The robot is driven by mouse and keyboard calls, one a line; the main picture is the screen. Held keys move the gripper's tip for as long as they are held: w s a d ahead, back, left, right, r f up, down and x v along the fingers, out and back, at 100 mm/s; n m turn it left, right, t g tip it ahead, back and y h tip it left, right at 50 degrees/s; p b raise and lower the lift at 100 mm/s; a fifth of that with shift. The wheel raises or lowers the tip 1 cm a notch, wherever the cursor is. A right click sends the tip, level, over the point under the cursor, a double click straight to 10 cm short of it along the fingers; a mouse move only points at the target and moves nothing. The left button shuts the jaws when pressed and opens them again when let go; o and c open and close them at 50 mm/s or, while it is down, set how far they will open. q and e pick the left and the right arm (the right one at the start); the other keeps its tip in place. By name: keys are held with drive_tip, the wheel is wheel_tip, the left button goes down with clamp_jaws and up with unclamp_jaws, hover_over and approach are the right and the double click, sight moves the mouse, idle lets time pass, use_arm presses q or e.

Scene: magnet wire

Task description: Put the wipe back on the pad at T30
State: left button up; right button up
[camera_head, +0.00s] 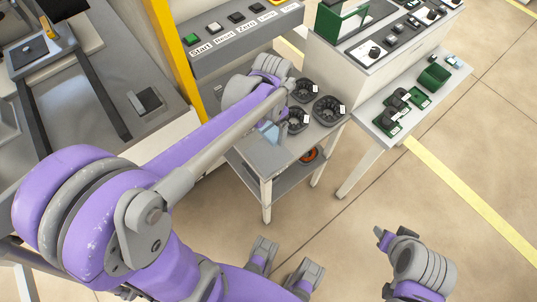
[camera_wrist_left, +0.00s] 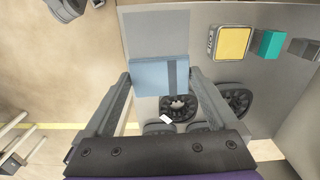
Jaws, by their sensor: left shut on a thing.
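The wipe is a light blue folded cloth with a darker stripe; it shows in the left wrist view (camera_wrist_left: 150,76) between my fingertips and in the head view (camera_head: 269,134) below my arm. My left gripper (camera_wrist_left: 158,85) is shut on the wipe, and the wipe is over the small grey table (camera_head: 262,158). A flat grey rectangle, which looks like the pad (camera_wrist_left: 155,34), lies on the table just beyond the wipe in the wrist view. I cannot read a T30 label. Part of my right arm shows at the lower right of the head view; its jaw state is unclear.
Several black ring-shaped holders (camera_head: 327,110) stand on the table beside the wipe. A yellow-topped square (camera_wrist_left: 230,42) and a teal block (camera_wrist_left: 269,43) are right of the pad in the wrist view. A white bench (camera_head: 385,120) with green trays is at the right.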

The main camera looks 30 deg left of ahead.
sight(268, 154)
use_arm(q)
drive_tip(key=shift+s+a, duration=0.1)
drive_tip(key=shift+s, duration=0.45)
drive_tip(key=shift+s+f+b, duration=0.2)
drive_tip(key=shift+f+b, duration=0.1)
drive_tip(key=shift+f, duration=0.05)
drive_tip(key=shift+m, duration=0.3)
wheel_tip(268, 154, down, 9)
drive_tip(key=shift+r+b, duration=0.1)
drive_tip(key=shift+b, duration=0.65)
drive_tip(key=shift+f, duration=0.2)
drive_tip(key=o, duration=0.9)
drive_tip(key=shift+o, duration=0.3)
